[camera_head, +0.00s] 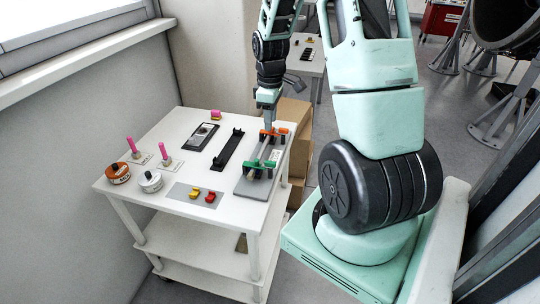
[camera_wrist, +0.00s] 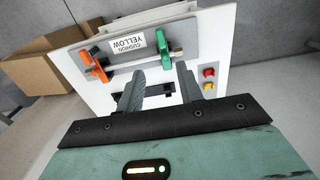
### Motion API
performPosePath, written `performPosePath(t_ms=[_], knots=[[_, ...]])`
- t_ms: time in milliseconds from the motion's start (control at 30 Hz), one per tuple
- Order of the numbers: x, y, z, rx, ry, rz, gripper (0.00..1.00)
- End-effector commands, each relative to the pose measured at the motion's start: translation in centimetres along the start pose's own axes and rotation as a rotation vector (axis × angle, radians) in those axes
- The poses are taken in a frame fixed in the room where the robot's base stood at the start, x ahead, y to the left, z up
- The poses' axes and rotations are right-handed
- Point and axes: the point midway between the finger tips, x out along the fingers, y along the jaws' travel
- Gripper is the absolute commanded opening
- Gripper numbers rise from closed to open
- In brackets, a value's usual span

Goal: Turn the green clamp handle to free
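The green clamp handle (camera_head: 260,163) is on the near end of a grey clamp fixture (camera_head: 249,188) at the right side of the white cart. In the wrist view the green handle (camera_wrist: 164,47) stands upright, just beyond and roughly between my fingertips. An orange clamp handle (camera_head: 273,132) is on the fixture's far end and shows at left in the wrist view (camera_wrist: 96,64). My gripper (camera_wrist: 160,70) is open, with nothing between its fingers. In the head view my gripper (camera_head: 269,124) points down near the orange handle. I cannot tell whether it touches anything.
The white cart (camera_head: 177,128) also carries a black bracket (camera_head: 229,150), a dark framed part (camera_head: 202,137), pink pegs (camera_head: 133,145), round orange (camera_head: 118,173) and white (camera_head: 150,181) parts, and red and yellow pieces (camera_head: 203,196). Cardboard boxes (camera_head: 294,115) stand behind the cart at right.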

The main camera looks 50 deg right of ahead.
Motion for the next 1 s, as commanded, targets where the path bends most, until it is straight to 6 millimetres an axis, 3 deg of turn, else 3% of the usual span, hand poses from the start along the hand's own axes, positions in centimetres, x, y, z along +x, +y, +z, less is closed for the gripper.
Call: performPosePath(t_ms=[700, 1000], knots=[[12.6, -0.3, 0.0, -0.001, -0.003, -0.005, 0.36], [15.6, -0.2, -0.1, 0.001, -0.001, -0.002, 0.36]])
